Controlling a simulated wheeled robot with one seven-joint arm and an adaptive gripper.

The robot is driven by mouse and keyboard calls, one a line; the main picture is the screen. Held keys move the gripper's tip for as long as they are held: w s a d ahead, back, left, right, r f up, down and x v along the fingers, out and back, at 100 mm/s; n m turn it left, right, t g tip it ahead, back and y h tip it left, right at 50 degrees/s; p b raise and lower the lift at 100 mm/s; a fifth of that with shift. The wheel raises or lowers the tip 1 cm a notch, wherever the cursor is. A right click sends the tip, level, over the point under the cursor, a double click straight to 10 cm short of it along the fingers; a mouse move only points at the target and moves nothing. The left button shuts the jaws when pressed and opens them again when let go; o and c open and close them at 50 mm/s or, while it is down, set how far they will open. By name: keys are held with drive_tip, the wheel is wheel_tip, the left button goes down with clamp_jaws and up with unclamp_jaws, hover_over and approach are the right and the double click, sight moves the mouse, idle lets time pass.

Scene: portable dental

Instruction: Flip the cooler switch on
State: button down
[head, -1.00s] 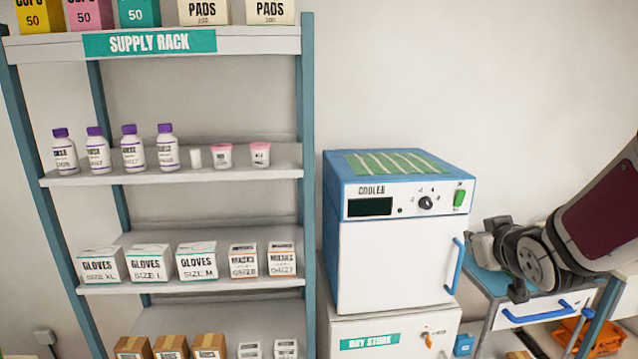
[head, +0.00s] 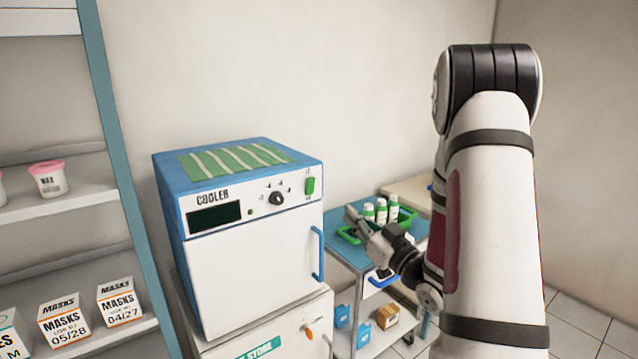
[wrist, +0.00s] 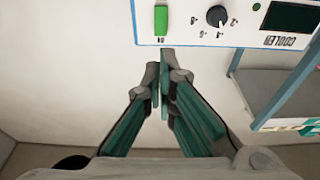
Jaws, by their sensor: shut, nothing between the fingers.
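The cooler (head: 250,265) is a white and blue box with a striped green top. Its front panel has a dark display (head: 214,217), a black knob (head: 276,198) and a green switch (head: 310,186) at the right. In the wrist view the panel appears upside down, with the switch (wrist: 161,20) at the top and the knob (wrist: 216,16) to its right. My gripper (head: 352,213) is right of the cooler in the head view. In the wrist view my gripper (wrist: 160,75) is shut and empty, its tips just below the switch in the picture. The switch's setting is unclear.
The cooler stands on a white dry store cabinet (head: 290,330). A blue-topped cart (head: 350,255) on the right carries a green tray (head: 348,236) with several bottles. The supply rack (head: 115,150) is at the left. Bare wall lies behind.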

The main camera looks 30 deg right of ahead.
sight(313, 179)
drive_tip(key=shift+d, duration=0.1)
idle(0.3)
drive_tip(key=w+r, duration=0.1)
drive_tip(key=w, duration=0.3)
drive_tip(key=w+r, duration=0.1)
drive_tip(key=w, duration=0.4)
drive_tip(key=w+r+p, duration=0.1)
drive_tip(key=w, duration=0.3)
drive_tip(key=shift+w+a, duration=0.25)
drive_tip(key=shift+w, duration=0.05)
drive_tip(key=shift+w+a+r+g+p, duration=0.1)
drive_tip(key=shift+w+r+g+p, duration=0.25)
drive_tip(key=shift+p, duration=0.5)
drive_tip(key=shift+r+g, duration=0.1)
drive_tip(key=shift+g, duration=0.15)
drive_tip(key=shift+w+f, duration=0.1)
drive_tip(key=shift+f, duration=0.1)
